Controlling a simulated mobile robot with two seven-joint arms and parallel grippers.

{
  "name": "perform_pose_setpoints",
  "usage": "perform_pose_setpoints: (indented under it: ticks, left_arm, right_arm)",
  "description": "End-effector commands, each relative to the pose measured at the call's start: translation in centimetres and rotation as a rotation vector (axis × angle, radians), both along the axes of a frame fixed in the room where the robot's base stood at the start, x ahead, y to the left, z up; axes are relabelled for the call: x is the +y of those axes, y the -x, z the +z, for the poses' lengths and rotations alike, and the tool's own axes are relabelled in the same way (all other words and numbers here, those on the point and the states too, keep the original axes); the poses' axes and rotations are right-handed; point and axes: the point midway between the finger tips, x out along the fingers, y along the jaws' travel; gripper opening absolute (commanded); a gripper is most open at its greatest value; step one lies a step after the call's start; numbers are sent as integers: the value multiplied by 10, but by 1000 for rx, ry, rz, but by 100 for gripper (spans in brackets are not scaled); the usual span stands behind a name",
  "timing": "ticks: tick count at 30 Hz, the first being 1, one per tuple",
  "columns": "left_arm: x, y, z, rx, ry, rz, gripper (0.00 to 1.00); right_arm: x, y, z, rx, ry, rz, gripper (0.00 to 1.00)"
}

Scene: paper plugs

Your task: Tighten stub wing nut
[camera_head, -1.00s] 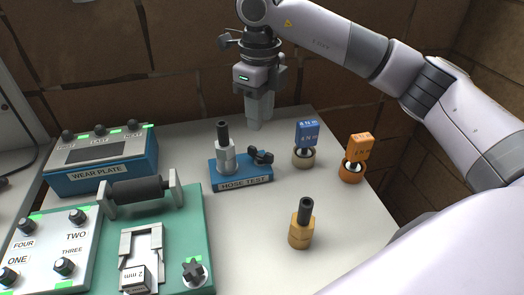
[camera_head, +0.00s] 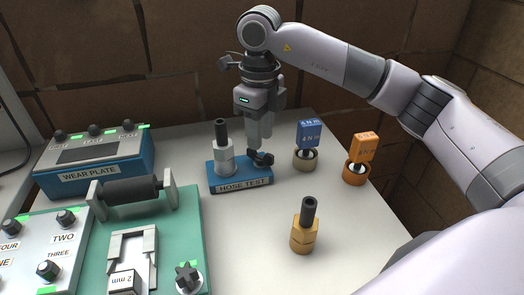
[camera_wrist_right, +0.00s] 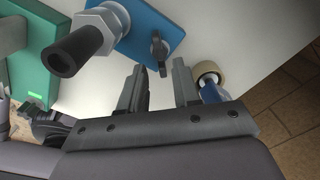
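The black wing nut (camera_head: 261,159) sits at the right end of the blue HOSE TEST block (camera_head: 240,183). A metal stub fitting with a black hose end (camera_head: 223,150) stands upright at the block's left end. My right gripper (camera_head: 259,147) points down just over the wing nut and partly overlaps it. In the wrist view the right gripper's fingers (camera_wrist_right: 158,82) are apart, with the wing nut (camera_wrist_right: 160,52) ahead, roughly in line with the gap. No grip on it shows. My left gripper is not in view.
Blue-tagged (camera_head: 308,138) and orange-tagged (camera_head: 360,150) tools stand in round holders right of the block. A brass fitting with a black hose (camera_head: 305,232) stands in front. The WEAR PLATE box (camera_head: 95,165) and green fixture (camera_head: 215,225) lie left. Bare tabletop surrounds the brass fitting.

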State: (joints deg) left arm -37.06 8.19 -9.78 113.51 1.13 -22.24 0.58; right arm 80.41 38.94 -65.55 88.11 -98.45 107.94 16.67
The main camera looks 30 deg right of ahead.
Motion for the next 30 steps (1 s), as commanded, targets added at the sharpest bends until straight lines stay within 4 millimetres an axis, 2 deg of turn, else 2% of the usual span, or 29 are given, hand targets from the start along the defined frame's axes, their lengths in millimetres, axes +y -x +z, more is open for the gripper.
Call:
perform_pose_setpoints:
  ticks: [21, 30]
  left_arm:
    - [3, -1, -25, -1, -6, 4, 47]
    - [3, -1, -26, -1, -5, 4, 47]
  right_arm:
    - [0, 0, -37, 1, 0, 0, 32]
    - [0, 0, -38, 0, 0, 0, 32]
